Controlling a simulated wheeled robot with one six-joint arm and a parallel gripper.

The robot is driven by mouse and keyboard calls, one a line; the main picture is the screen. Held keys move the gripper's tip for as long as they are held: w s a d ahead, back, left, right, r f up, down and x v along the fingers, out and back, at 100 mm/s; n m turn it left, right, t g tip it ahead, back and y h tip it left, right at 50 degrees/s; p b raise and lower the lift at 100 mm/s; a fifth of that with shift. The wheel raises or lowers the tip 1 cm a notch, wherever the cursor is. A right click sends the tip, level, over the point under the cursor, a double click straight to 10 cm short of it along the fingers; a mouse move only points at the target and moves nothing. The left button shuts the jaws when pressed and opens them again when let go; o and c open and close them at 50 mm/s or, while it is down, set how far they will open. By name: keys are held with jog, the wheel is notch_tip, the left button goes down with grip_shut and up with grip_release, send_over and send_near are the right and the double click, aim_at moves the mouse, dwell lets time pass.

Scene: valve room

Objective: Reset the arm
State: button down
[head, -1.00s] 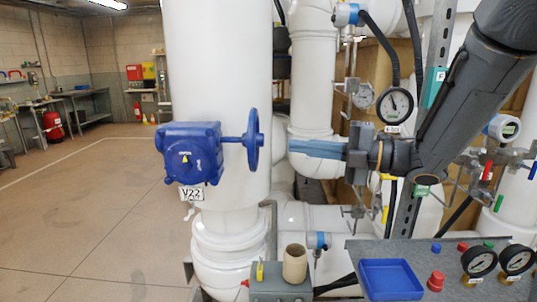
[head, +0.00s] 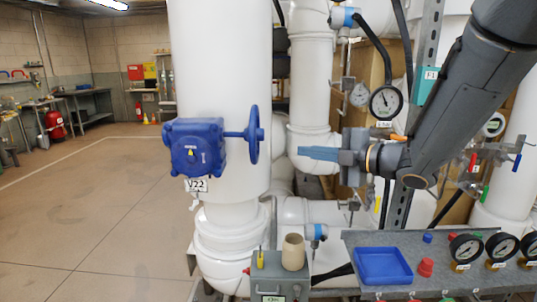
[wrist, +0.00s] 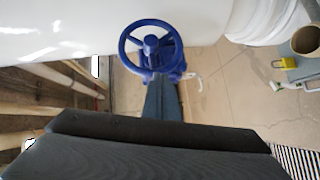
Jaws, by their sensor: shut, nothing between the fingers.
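My gripper (head: 318,153) is at the right of the middle in the head view, with its blue-grey fingers together, pointing left. It is empty. The blue valve (head: 195,148) labelled V22 sits on the big white pipe, with its handwheel (head: 251,134) facing my fingertips. A clear gap lies between the fingertips and the wheel in the head view. In the wrist view the handwheel (wrist: 151,46) is beyond the shut fingers (wrist: 162,100), which point toward it. My dark arm comes in from the upper right of the head view.
A grey bench holds a blue tray (head: 383,266), a red knob (head: 426,267) and several gauges (head: 466,249) below my arm. A beige cup (head: 293,252) stands on a grey box (head: 279,275). A round gauge (head: 386,102) hangs close above my gripper. Open floor (head: 90,220) lies left.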

jog(key=s+d+f+m+g+h, duration=0.1)
jog(key=s+d+f+m+h, duration=0.1)
jog(key=d+f+m+h, duration=1.05)
jog(key=s+a+f+m+g, duration=0.1)
jog(key=s+f+m+g, duration=0.2)
jog(key=s, duration=0.4)
jog(key=s+a+f+m+g, duration=0.1)
jog(key=s+f+m+g, duration=0.2)
jog(key=s+m, duration=0.2)
jog(key=s+a+f+m+g, duration=0.1)
jog(key=s+f+m+g, duration=0.2)
jog(key=s, duration=0.8)
jog(key=shift+a+f+m+g, duration=0.25)
jog(key=shift+f+m+g, duration=0.1)
jog(key=shift+m, duration=0.6)
jog(key=shift+d, duration=0.1)
